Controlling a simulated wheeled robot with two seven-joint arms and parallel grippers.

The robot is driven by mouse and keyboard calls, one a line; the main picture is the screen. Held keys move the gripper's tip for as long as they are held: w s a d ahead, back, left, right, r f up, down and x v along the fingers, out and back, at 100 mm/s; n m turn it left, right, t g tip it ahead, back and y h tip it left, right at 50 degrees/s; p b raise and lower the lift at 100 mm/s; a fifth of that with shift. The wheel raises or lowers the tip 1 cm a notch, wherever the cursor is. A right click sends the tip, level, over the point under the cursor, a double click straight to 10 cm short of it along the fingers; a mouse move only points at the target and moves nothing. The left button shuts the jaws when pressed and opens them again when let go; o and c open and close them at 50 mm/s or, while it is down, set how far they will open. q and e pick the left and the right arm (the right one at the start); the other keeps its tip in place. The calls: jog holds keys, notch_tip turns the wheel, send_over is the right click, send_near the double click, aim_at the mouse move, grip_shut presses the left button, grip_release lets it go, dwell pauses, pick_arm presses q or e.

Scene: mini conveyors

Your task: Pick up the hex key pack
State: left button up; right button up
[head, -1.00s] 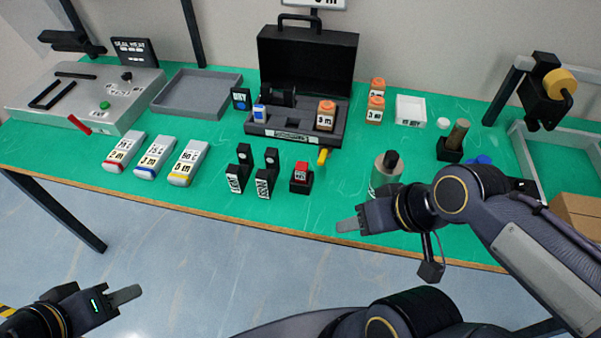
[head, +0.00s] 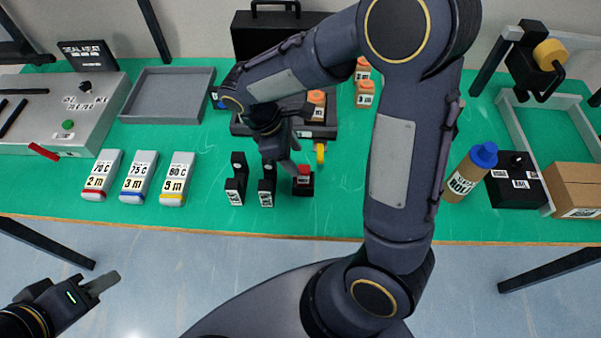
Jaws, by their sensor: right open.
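I cannot tell for certain which item is the hex key pack; no readable label names it. My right gripper (head: 288,163) is open and hangs pointing down, just in front of the open black case (head: 318,132). It is above the table, near two black upright holders (head: 236,182) and a small black block with a red top (head: 303,180). Much of the case is hidden behind my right arm. An orange-capped jar (head: 316,104) shows in the case. My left gripper (head: 100,285) is low at the left, off the table's front edge; its opening is unclear.
Three labelled cartridges (head: 138,180) lie at the left front. A grey tray (head: 168,72) and a sealing machine (head: 75,118) stand behind. At right are a blue-capped bottle (head: 468,172), a black box (head: 517,184) and a cardboard box (head: 575,188). Green table surface is clear between cartridges and holders.

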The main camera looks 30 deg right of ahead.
aim_at(302, 169)
jog(key=x, duration=0.6)
jog(key=shift+s+a+f, duration=0.1)
jog(key=shift+s, duration=0.25)
jog(key=shift+c, duration=0.4)
jog(key=c, duration=1)
